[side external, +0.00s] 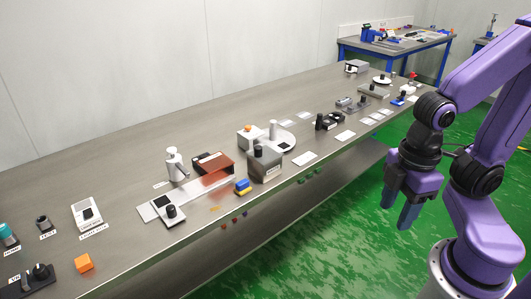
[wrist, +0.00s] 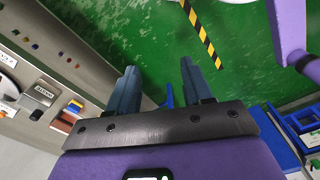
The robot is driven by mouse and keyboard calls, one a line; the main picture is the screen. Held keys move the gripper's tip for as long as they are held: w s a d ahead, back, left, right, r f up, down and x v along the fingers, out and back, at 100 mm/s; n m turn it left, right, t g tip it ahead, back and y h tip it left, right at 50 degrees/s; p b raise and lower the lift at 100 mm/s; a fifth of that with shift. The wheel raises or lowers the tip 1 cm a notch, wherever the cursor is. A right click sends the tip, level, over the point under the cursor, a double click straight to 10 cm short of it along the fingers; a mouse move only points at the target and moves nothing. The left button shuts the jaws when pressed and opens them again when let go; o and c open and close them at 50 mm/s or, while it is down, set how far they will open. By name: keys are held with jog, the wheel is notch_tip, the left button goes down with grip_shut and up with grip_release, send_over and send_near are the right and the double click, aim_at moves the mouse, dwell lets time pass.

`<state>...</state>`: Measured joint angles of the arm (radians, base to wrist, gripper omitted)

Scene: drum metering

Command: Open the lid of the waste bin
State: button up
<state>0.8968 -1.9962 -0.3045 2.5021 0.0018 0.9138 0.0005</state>
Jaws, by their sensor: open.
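A dark grey box with a black knob on top (side external: 265,166) stands near the front edge of the bench, right of centre. It looks like the waste bin and its top looks closed, but I cannot read its name in the side view. It seems to show in the wrist view as a grey box with a small label (wrist: 41,94), at the left. My gripper (side external: 400,208) is open and empty. It points down over the green floor in front of the bench, well to the right of the box. Its two blue-grey fingers (wrist: 160,68) are apart in the wrist view.
A red-brown box (side external: 214,161) is further left. An orange cube (side external: 84,263) lies near the front left. Several small devices line the bench (side external: 120,200).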

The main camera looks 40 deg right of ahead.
jog(key=w+a+r+m, duration=0.1)
jog(key=w+a+r, duration=0.1)
jog(key=w+a, duration=0.3)
jog(key=w+a+r+m, duration=0.1)
jog(key=w+a+r, duration=0.1)
jog(key=w, duration=0.6)
jog(key=w+a+r+m, duration=0.1)
jog(key=w+m, duration=0.1)
jog(key=w, duration=0.6)
jog(key=w+a+r+m, duration=0.1)
jog(key=w+r, duration=0.1)
jog(key=w, duration=0.6)
jog(key=m, duration=0.5)
send_over(259, 147)
notch_tip(259, 147, down, 3)
notch_tip(259, 147, down, 17)
jog(key=shift+f, duration=0.1)
grip_shut()
